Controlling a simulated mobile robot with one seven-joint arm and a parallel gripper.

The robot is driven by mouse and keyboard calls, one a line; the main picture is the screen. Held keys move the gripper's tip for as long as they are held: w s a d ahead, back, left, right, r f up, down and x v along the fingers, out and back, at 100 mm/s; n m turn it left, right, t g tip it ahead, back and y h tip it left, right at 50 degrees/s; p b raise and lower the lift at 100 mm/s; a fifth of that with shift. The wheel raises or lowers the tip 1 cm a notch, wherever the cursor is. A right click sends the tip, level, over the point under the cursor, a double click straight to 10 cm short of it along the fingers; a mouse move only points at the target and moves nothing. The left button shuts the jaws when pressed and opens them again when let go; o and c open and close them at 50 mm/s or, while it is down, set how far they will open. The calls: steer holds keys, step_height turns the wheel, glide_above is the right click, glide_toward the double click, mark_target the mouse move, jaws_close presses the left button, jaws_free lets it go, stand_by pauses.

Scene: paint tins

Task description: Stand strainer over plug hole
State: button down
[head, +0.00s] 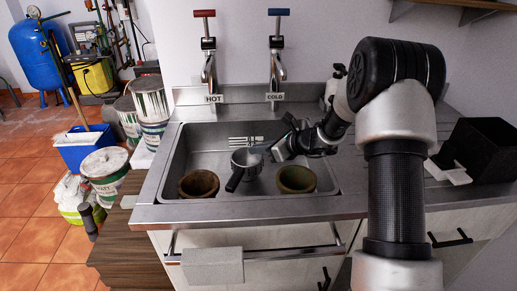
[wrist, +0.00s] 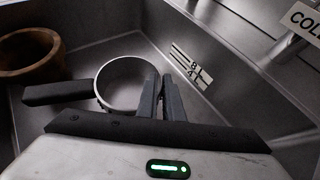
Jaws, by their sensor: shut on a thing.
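The strainer (head: 247,158), a round metal cup with a black handle, is in the sink between two pots. In the wrist view the strainer (wrist: 122,78) looks upright, its handle pointing left. My gripper (head: 272,150) reaches into the sink from the right. In the wrist view its fingers (wrist: 161,88) are close together at the right side of the strainer's rim, shut on it. I cannot see the plug hole in either view. I cannot tell whether the strainer touches the sink floor.
The metal sink (head: 160,213) holds a brown pot (head: 198,184) at left and a greenish pot (head: 296,180) at right. A striped label (head: 246,141) is on its back wall. Hot (head: 208,65) and cold (head: 277,68) taps stand behind. A black box (head: 485,150) is on the right counter.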

steer(key=shift+f, duration=0.25)
steer(key=c, duration=1.8)
jaws_free()
steer(key=p+v, duration=0.3)
steer(key=v, duration=1.4)
steer(key=shift+s+d+r, duration=0.15)
